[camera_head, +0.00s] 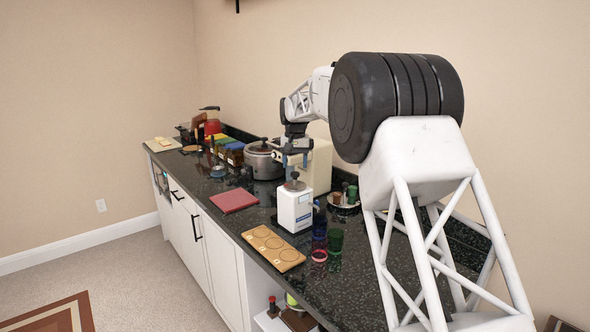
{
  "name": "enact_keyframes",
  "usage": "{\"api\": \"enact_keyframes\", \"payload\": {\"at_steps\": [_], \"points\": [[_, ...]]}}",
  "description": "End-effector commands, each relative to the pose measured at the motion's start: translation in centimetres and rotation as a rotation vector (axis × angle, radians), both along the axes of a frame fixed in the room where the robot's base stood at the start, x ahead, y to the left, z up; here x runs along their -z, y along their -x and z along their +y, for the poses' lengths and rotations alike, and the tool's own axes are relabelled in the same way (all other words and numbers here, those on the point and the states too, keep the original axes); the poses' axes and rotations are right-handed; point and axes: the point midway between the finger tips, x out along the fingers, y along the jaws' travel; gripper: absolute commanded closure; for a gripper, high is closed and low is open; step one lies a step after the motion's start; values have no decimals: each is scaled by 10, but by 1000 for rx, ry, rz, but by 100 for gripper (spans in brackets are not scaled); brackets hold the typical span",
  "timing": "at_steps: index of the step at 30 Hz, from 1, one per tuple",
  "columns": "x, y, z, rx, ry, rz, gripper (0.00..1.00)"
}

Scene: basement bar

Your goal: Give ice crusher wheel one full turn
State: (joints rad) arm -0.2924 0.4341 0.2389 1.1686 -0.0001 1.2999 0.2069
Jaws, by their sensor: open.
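A white boxy device (295,208) with a dark wheel or knob (294,183) on top stands upright on the black counter, near its front edge; it looks like the ice crusher. My gripper (294,166) hangs above and slightly behind the wheel in the picture, pointing down, with its fingers apart. It appears empty, and a small gap seems to show between it and the wheel. The fingertips are small here, so exact contact is hard to judge.
A beige appliance (318,168) and a pot (262,160) stand behind. A wooden board (273,247), a red mat (234,200) and coloured cups (335,238) lie around the device. A small tray with cups (344,200) is at right. The counter's front edge is close.

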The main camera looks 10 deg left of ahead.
Motion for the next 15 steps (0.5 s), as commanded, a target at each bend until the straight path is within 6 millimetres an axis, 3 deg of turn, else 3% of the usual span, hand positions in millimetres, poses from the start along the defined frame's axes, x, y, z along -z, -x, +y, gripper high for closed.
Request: {"api": "enact_keyframes", "payload": {"at_steps": [7,15], "points": [[-31,0,0,0,0,-2,39],[-46,0,0,0,0,0,39]]}}
